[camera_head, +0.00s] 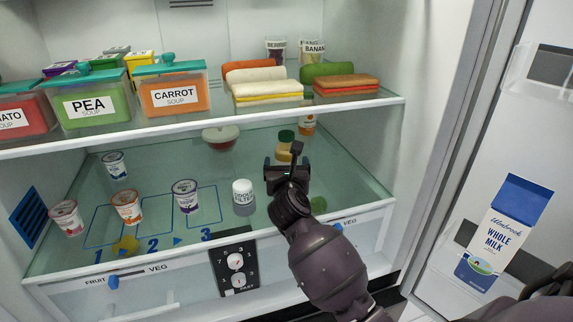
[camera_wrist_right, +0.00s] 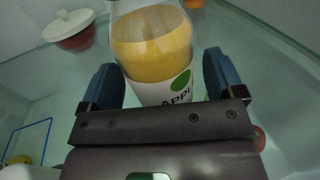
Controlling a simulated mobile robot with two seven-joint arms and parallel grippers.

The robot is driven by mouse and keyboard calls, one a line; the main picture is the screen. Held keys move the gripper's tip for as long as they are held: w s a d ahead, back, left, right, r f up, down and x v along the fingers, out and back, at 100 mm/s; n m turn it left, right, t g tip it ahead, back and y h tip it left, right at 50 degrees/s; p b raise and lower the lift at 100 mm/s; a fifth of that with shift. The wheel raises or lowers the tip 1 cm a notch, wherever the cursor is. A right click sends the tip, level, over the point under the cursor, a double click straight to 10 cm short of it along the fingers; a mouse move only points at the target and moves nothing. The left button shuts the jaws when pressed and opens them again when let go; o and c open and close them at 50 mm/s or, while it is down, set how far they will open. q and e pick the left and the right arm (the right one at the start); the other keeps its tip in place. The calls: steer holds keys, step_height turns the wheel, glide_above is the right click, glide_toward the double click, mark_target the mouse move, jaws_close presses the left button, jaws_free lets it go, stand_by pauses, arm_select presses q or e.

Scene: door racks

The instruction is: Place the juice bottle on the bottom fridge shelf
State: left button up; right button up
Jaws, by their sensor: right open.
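The juice bottle (camera_head: 285,148) stands upright on the bottom fridge shelf (camera_head: 345,170), toward the back right. It has a green cap and yellow contents. In the right wrist view the bottle (camera_wrist_right: 152,45) shows a white label with a green dot and letters reading "APPL". My right gripper (camera_head: 287,167) is just in front of it, low over the shelf. Its blue fingers (camera_wrist_right: 160,78) are open, one on each side of the bottle, with visible gaps. My gripper hides the bottle's lower part in the head view. My left gripper is out of view.
A second bottle (camera_head: 307,122) stands behind on the right. A red bowl with a white lid (camera_head: 220,136) is at the back. A white jar (camera_head: 243,192) and several cups stand left of my gripper. The upper shelf edge (camera_head: 200,123) runs above. A milk carton (camera_head: 505,235) is in the door.

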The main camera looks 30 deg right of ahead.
steer(key=v, duration=1)
steer(key=shift+s, duration=0.1)
steer(key=shift+s+a+b, duration=0.25)
steer(key=shift+s+b, duration=0.05)
steer(key=shift+s, duration=0.2)
